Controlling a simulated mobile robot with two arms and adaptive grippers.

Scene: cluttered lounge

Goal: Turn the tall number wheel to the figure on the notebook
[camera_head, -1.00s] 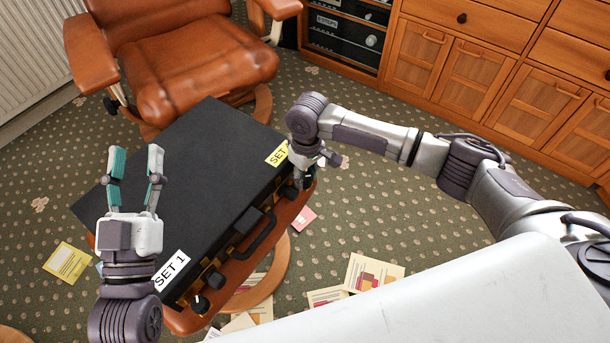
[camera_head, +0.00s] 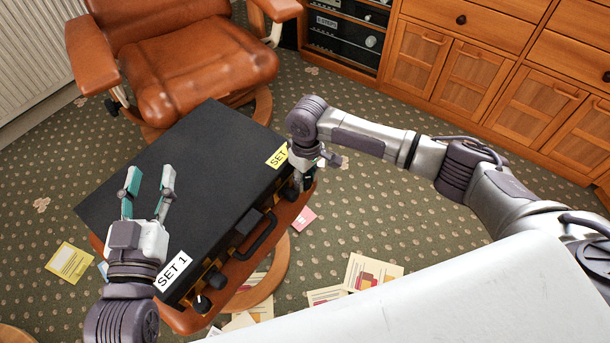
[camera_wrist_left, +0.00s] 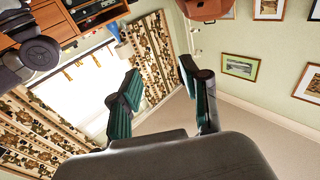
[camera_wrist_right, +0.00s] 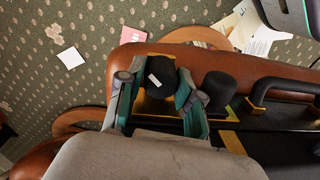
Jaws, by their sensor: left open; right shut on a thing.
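A black case (camera_head: 180,165) with "SET 1" and "SET" labels lies on a brown leather stool (camera_head: 187,318). Two black knobs stick out at its near left end, one with a white mark (camera_head: 200,304), the other behind it (camera_head: 216,280). My right gripper (camera_head: 304,184) is at the case's right end. In the right wrist view it is shut on a black knob with a white mark (camera_wrist_right: 155,80). A plain black knob (camera_wrist_right: 218,90) stands beside it. My left gripper (camera_head: 150,185) is open and empty above the case's left part. I cannot pick out a notebook or any figures.
The case's handle (camera_head: 256,235) juts out between the knob pairs. Papers (camera_head: 372,272) and a yellow sheet (camera_head: 69,262) lie on the patterned carpet. A brown armchair (camera_head: 190,80) stands behind, wooden cabinets (camera_head: 490,75) at the back right.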

